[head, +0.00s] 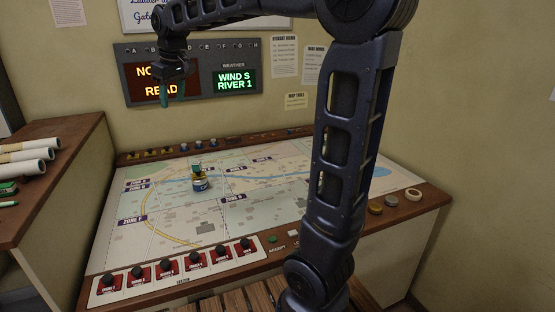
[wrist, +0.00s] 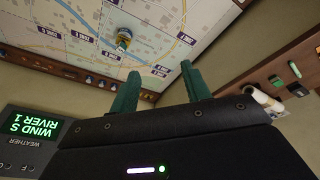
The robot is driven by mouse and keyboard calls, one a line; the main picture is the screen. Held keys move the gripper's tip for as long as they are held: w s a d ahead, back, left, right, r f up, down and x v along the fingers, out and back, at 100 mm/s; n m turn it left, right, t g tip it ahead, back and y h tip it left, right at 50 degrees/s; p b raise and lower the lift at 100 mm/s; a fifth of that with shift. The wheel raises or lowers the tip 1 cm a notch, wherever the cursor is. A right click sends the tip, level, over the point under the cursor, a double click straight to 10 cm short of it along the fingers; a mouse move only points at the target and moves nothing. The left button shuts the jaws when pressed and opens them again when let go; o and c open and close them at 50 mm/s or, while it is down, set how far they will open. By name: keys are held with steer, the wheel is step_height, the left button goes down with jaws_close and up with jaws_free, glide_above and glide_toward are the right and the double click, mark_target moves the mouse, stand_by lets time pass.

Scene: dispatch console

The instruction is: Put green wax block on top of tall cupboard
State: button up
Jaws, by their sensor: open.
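My gripper (head: 171,94) hangs in front of the wall display, above the back of the map console. Its two green fingers are apart with nothing between them, as the wrist view (wrist: 160,72) also shows. I cannot pick out the green wax block for certain. A small green piece with a pale band (head: 8,187) lies on the wooden-topped cabinet (head: 70,136) at the left edge; a green piece also shows in the wrist view (wrist: 295,69). No cupboard clearly taller than this cabinet is in view.
A blue and yellow tin (head: 200,184) with something teal at its top stands on the map (head: 275,195). Rolled papers (head: 25,158) lie on the left cabinet. Red switches (head: 167,269) line the console's front. Tape rolls (head: 413,194) sit at its right.

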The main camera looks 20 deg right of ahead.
steer(key=s+d+f+m+t, duration=0.1)
steer(key=s+d+f+m, duration=0.15)
steer(key=s+d, duration=0.4)
steer(key=s+d+f+m, duration=0.2)
steer(key=s+d+f, duration=0.15)
steer(key=d, duration=0.65)
steer(key=s+d+f+m+h, duration=0.1)
steer(key=s+d+f+m, duration=0.3)
steer(key=s+d+f, duration=0.4)
steer(key=s+f, duration=0.1)
steer(key=s, duration=0.3)
steer(key=shift+d+f+t, duration=0.2)
steer(key=shift+f+t, duration=0.05)
steer(key=shift+t, duration=0.15)
